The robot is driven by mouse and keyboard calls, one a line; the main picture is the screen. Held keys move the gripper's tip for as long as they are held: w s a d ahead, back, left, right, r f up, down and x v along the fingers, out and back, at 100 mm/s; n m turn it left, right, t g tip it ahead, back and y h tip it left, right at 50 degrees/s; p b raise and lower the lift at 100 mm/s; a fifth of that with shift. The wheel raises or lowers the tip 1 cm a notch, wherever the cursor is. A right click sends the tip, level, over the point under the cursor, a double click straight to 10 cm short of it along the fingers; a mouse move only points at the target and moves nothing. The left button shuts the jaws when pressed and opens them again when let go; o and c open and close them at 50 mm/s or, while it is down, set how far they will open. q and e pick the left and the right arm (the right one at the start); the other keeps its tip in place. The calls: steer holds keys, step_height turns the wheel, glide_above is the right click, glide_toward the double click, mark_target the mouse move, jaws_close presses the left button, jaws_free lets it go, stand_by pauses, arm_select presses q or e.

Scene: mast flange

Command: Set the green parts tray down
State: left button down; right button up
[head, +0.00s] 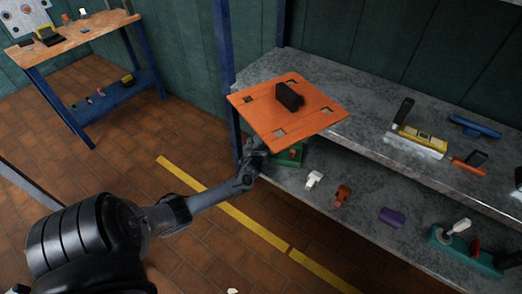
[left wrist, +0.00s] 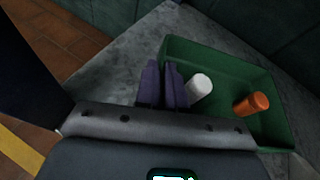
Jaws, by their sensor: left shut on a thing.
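The green parts tray (head: 289,157) shows only in part in the head view, at the left end of the lower grey shelf, mostly hidden under the orange board. In the left wrist view the tray (left wrist: 222,68) holds a white cylinder (left wrist: 199,88) and an orange cylinder (left wrist: 251,104). My left gripper (head: 260,158) is at the tray's left side; its dark purple fingers (left wrist: 163,84) are close together, shut on the tray's near-left edge. The exact grip is hidden. I cannot tell whether the tray's bottom touches the shelf. My right gripper is not in view.
The orange board (head: 262,112) with a black block (head: 289,96) overhangs from the upper shelf (head: 360,150), above the tray. On the lower shelf (head: 325,215) are a white part (head: 313,179), a brown part (head: 342,195) and a purple part (head: 392,216). A blue post stands at left.

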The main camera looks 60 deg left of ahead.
arm_select(q)
steer(key=shift+w+a+r, duration=0.1)
steer(key=shift+w, duration=0.05)
steer(key=c, duration=1.7)
jaws_free()
steer(key=o, duration=0.5)
steer(key=shift+c, duration=0.2)
